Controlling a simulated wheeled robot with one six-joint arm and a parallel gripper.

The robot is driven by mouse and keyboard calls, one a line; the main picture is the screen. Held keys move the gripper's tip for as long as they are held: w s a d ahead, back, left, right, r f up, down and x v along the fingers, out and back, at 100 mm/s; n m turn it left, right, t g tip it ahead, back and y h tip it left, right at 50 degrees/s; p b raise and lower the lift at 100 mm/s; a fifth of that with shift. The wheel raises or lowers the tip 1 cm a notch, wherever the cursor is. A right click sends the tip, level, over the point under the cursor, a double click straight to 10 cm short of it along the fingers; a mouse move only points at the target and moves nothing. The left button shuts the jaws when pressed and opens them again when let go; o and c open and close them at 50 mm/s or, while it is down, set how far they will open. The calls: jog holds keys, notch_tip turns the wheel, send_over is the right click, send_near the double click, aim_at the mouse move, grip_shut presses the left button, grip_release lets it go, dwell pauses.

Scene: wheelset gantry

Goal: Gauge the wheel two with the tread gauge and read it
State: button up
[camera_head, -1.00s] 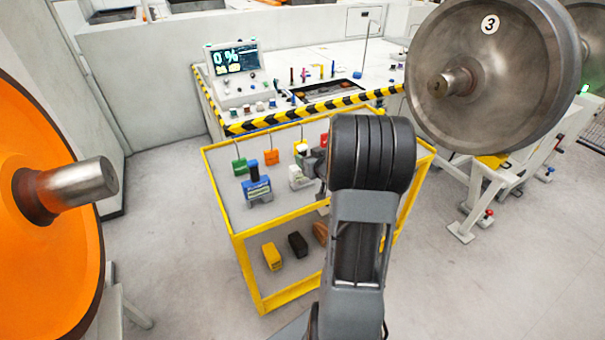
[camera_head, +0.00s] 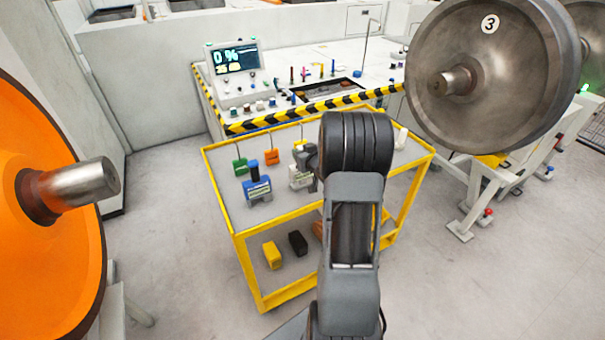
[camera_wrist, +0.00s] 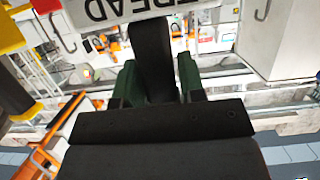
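In the wrist view, a white plate lettered TREAD, upside down, marks the tread gauge (camera_wrist: 125,10); its dark handle runs down between my fingers. My gripper (camera_wrist: 160,80), dark with green inner pads, appears closed around this handle. In the head view, my arm hides most of my gripper; a pale gauge body (camera_head: 300,180) shows just left of the arm, over the cart top. I cannot tell whether it touches the cart. A large steel wheel (camera_head: 490,85) numbered 3 stands at the right. An orange wheel (camera_head: 40,250) with a steel axle stub is at the left, its number not visible.
A yellow-framed cart (camera_head: 243,235) holds a blue gauge (camera_head: 257,190), green (camera_head: 240,166) and orange (camera_head: 271,157) hooked blocks, and blocks on its lower shelf. Behind it is a bench with a display (camera_head: 236,58) and a striped edge. Floor is clear left of the cart.

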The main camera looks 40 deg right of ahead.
grip_shut()
jog(key=shift+r, duration=0.1)
dwell(0.4)
